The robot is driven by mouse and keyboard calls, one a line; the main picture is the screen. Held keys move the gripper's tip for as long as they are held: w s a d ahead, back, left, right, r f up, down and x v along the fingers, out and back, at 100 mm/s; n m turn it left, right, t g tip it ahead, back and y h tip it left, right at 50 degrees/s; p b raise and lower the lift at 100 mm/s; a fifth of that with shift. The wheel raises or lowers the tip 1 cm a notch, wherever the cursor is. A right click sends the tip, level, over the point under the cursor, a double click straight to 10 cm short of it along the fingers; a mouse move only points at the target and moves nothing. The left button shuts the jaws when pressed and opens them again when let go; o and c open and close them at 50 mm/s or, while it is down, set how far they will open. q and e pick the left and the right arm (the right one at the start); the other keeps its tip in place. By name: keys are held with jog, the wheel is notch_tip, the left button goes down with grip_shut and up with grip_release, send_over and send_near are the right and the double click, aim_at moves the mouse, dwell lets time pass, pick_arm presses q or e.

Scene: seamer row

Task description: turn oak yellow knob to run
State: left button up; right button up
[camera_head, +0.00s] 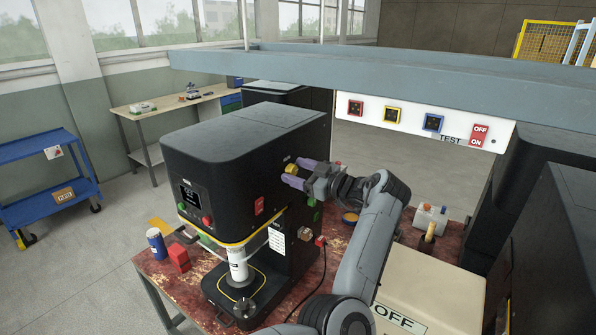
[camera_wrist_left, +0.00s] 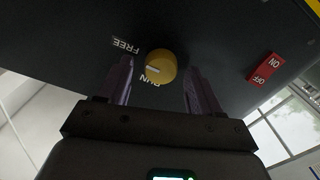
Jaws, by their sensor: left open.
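The yellow knob (camera_head: 290,168) is on the side face of the black seamer (camera_head: 222,150). In the left wrist view, the knob (camera_wrist_left: 161,66) has a pale pointer mark toward the picture's left, between the printed words FREE and RUN; I cannot tell its exact setting. My left gripper (camera_head: 292,171) is open, its purple fingers pointing at this face. In the left wrist view, the fingers of the gripper (camera_wrist_left: 160,85) stand on either side of the knob, with visible gaps; I see no contact. My right gripper is not in view.
A red ON/OFF switch (camera_wrist_left: 265,68) is on the same face, also seen in the head view (camera_head: 259,206). An overhead beam (camera_head: 380,72) carries a white switch panel (camera_head: 412,118). A blue can (camera_head: 156,246) and red blocks (camera_head: 179,260) stand on the worn red table (camera_head: 190,290).

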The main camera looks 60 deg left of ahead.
pick_arm(q)
jog(key=shift+a, duration=0.1)
jog(key=shift+c, duration=0.3)
jog(key=c, duration=1)
